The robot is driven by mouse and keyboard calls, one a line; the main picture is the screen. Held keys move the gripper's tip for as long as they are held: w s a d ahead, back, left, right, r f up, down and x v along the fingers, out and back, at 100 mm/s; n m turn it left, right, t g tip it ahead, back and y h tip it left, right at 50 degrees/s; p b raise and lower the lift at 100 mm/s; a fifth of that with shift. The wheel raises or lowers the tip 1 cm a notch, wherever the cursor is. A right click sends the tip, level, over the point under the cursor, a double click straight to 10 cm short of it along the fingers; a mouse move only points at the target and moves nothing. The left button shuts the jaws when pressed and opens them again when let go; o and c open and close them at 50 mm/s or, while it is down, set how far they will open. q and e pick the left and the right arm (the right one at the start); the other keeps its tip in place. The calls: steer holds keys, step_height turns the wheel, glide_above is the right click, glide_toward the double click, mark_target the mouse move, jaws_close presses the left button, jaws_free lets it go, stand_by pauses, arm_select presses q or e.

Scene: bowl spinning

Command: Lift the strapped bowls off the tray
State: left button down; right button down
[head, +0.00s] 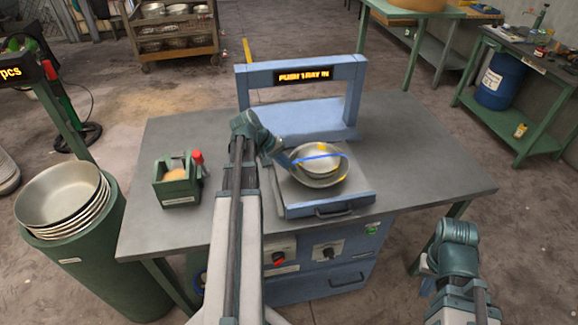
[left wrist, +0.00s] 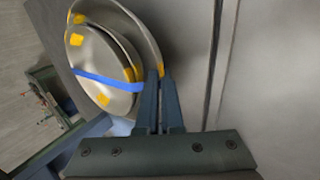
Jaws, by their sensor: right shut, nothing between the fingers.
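The strapped bowls (head: 322,167) are nested metal bowls, a smaller one inside a larger one, with a blue strap across and yellow patches. They are over the blue tray (head: 345,202); I cannot tell whether they touch it. My left gripper (head: 291,165) is at their left rim. In the left wrist view the bowls (left wrist: 92,62) show at the upper left, and the fingers of my left gripper (left wrist: 159,76) are close together with the rim between their tips. My right gripper (head: 428,270) is low at the right, away from the table, shut and empty, mostly hidden.
The blue strapping machine's arch (head: 243,88) stands behind the tray, its sign reading "PUSH TRAY IN". A green box (head: 178,190) with a red-topped item is on the table's left. A stack of bowls (head: 62,195) sits on a green drum. The table's right side (head: 435,170) is clear.

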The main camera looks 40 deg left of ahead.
arm_select(q)
steer(key=shift+r, duration=0.2)
stand_by(0.3)
steer(key=shift+r+p, duration=0.35)
steer(key=shift+p, duration=0.25)
steer(key=shift+r, duration=0.25)
steer(key=shift+r+p, duration=0.35)
steer(key=shift+p, duration=0.2)
steer(key=shift+r+p, duration=0.5)
steer(key=shift+p, duration=0.05)
step_height(320, 180, up, 7)
steer(key=p, duration=0.6)
steer(key=shift+p, duration=0.4)
steer(key=shift+f, duration=0.15)
steer(key=c, duration=0.9)
jaws_free()
